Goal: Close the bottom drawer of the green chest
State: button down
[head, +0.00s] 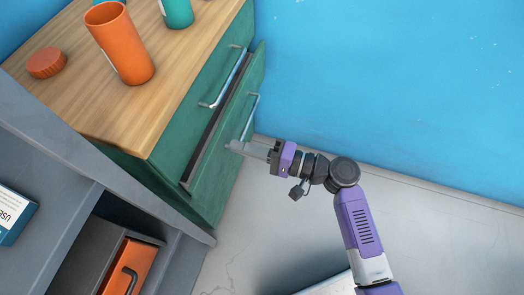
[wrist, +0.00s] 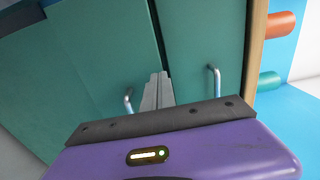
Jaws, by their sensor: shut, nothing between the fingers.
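The green chest (head: 125,168) stands at the left of the head view under a wooden top. Its bottom drawer (head: 215,160) is pulled out a little, with a dark gap behind its front panel. A silver handle (head: 250,116) is on that front; the handle also shows in the wrist view (wrist: 128,101). The upper drawer (head: 203,82) looks shut, with its own handle (wrist: 216,82). My gripper (head: 235,147) is shut and empty, its fingertips (wrist: 160,77) at the bottom drawer's front, beside the handle. I cannot tell whether they touch it.
An orange cup (head: 122,45), an orange lid (head: 46,62) and a teal container (head: 177,12) are on the wooden top. A blue wall (head: 400,80) is behind. Grey floor (head: 440,220) is clear at right.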

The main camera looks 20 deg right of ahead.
aim_at(218, 141)
jog(key=shift+x, duration=1.6)
jog(key=b+x, duration=0.1)
jog(key=x, duration=0.3)
jog(key=shift+f, duration=0.1)
jog(key=shift+w+a, duration=0.15)
jog(key=shift+a, duration=0.1)
